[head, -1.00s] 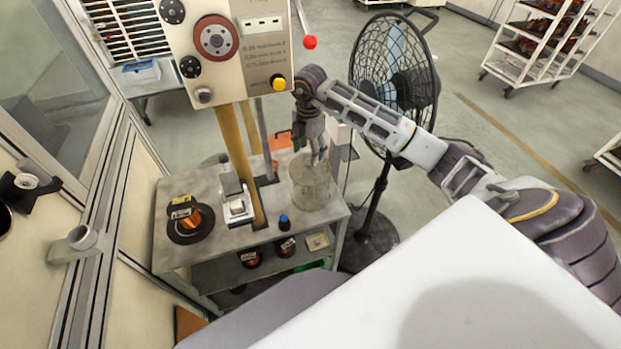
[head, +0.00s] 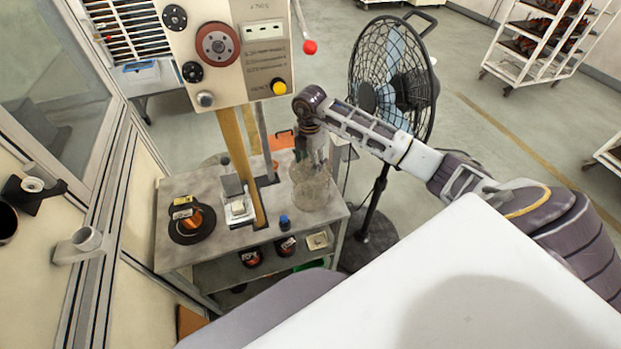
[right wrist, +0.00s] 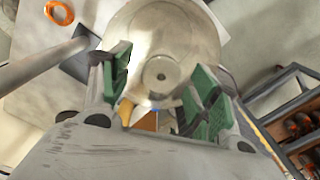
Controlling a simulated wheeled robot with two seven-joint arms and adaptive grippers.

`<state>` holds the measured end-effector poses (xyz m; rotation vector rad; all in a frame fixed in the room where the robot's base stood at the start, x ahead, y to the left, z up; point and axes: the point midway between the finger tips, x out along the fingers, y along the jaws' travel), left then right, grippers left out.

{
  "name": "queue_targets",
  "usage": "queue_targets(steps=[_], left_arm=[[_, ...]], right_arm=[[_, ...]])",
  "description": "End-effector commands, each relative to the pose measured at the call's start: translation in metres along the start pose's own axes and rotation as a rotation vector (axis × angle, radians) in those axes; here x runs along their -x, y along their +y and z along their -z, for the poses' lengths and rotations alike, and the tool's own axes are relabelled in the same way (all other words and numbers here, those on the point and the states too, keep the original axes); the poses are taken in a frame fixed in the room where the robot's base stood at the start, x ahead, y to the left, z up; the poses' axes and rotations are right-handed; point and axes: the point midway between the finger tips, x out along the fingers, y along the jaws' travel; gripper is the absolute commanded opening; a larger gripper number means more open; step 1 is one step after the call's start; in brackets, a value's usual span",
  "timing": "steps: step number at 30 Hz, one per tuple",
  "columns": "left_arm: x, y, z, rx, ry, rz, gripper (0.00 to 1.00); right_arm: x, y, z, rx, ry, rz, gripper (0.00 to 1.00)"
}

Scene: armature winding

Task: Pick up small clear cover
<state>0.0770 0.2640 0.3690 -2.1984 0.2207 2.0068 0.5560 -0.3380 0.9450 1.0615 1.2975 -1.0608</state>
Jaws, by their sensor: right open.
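The small clear cover (head: 311,190) is a see-through cylinder standing on the right end of the metal bench (head: 208,256). In the right wrist view the cover (right wrist: 165,35) shows as a pale round top with a small ring at its centre. My right gripper (head: 312,160) points down at the top of the cover in the head view. In the right wrist view my right gripper (right wrist: 160,92) is open, its green-padded fingers on either side of the ring. I cannot tell whether the fingers touch the cover. My left gripper is not in view.
A machine post (head: 239,165) with a control panel (head: 265,60) rises left of the cover. A copper wire spool (head: 191,220) and a blue-capped item (head: 284,222) are on the bench. A black fan (head: 395,80) stands behind my right arm.

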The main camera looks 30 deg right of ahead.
Motion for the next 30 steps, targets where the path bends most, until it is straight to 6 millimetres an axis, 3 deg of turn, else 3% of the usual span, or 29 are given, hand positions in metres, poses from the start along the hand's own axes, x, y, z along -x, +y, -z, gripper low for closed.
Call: queue_targets(steps=[5,18,30], left_arm=[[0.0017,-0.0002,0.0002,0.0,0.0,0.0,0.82],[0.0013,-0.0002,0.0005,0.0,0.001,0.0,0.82],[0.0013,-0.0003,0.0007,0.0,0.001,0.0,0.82]], right_arm=[[-0.0092,-0.0002,0.0002,0.001,0.0,0.0,0.61],[-0.0098,-0.0002,0.0,0.0,-0.001,0.0,0.61],[-0.0097,-0.0002,-0.0001,0.0,-0.001,0.0,0.11]])
